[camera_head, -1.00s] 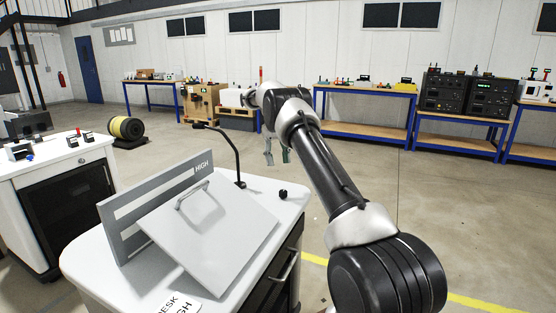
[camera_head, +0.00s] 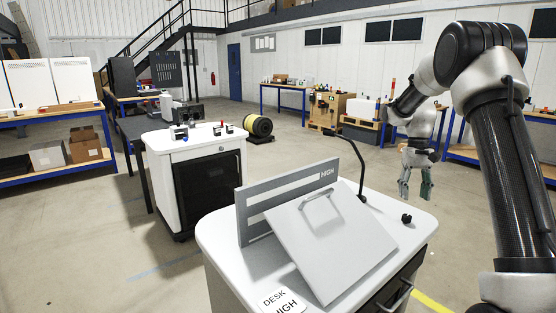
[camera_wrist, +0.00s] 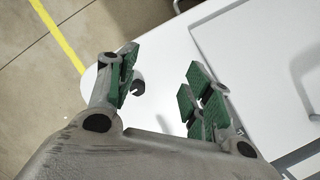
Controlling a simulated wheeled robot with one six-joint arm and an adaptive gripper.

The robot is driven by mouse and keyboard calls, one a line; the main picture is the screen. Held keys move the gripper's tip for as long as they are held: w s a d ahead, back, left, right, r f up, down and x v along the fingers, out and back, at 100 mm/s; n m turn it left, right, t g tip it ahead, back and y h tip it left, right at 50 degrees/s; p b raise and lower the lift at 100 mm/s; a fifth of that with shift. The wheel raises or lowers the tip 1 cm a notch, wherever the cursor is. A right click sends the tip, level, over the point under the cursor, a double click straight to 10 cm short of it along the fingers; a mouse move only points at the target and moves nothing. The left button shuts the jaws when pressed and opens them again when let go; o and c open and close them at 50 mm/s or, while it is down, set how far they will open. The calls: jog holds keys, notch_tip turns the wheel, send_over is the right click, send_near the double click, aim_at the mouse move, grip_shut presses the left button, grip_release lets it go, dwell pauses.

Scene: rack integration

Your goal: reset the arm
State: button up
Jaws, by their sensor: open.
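My gripper (camera_head: 415,190) hangs at the right in the head view, fingers pointing down, beside the right end of the desk marked HIGH (camera_head: 425,228). In the wrist view my gripper (camera_wrist: 160,92) is open, with its green finger pads apart and nothing between them. My arm rises at the right of the head view and bends down to the gripper. Past the fingers, the wrist view shows the white desk top (camera_wrist: 165,75) and a small black knob (camera_wrist: 138,88).
A grey sloped panel with a handle (camera_head: 335,245) and a thin black lamp (camera_head: 355,165) stand on the desk. A second white cabinet (camera_head: 190,150) stands at left. Open floor lies between them and the back workbenches; a yellow line (camera_wrist: 58,35) marks the floor.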

jog(key=s+a+r+t, duration=0.2)
jog(key=s+r, duration=0.2)
jog(key=s, duration=0.7)
jog(key=s+a+r+t, duration=0.2)
jog(key=s+r, duration=0.3)
jog(key=s, duration=0.7)
jog(key=s+a+r+n+t, duration=0.1)
jog(key=s+a+r+t, duration=0.2)
jog(key=s, duration=0.8)
jog(key=shift+v, duration=1)
